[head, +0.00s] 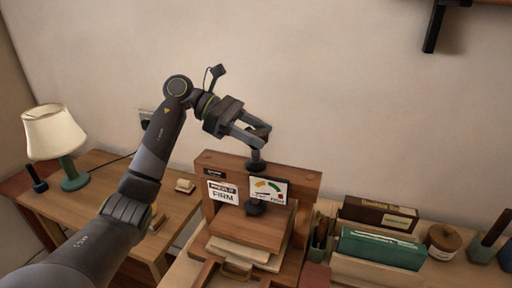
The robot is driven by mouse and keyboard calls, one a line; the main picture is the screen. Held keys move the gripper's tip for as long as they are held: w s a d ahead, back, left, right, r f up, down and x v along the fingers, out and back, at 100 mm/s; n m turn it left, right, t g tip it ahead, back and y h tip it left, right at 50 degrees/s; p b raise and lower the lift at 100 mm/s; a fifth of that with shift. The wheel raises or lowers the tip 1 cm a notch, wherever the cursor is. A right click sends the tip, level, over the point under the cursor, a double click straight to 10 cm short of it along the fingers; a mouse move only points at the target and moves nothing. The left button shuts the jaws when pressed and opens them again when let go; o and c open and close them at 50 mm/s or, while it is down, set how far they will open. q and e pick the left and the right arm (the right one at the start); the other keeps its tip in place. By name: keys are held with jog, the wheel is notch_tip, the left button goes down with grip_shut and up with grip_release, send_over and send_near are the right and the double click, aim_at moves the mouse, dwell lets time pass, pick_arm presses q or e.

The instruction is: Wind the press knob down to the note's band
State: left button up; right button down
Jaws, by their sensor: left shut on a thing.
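A wooden book press (309,186) stands at the middle of the bench. A dark knob (257,166) sits above its top beam on an upright screw. My left gripper (259,146) reaches in from above and is shut on the knob. A white note (223,193) reading "FIRM" is fixed on the left of the press's front board. Right of it is a white dial (268,188) with yellow, green and red bands; its pointer is too small to read. A dark foot (255,208) sits below the dial, above a wooden block (248,230). My right gripper is out of view.
A lamp (55,135) stands on the left table. Right of the press are a green book (380,248), a brown box (378,215) and a round wooden jar (444,241). A dark bracket (434,27) hangs on the wall. Space above the press is otherwise free.

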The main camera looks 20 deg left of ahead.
pick_arm(q)
jog(key=shift+r+m+g+b, duration=0.25)
jog(key=shift+m+g+b, duration=0.6)
jog(key=shift+m+g, duration=0.45)
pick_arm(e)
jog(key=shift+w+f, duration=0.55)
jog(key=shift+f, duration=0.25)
pick_arm(q)
jog(key=shift+r, duration=0.1)
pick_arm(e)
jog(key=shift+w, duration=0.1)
pick_arm(q)
jog(key=o, duration=1)
jog(key=shift+c, duration=0.2)
jog(key=shift+f, duration=0.2)
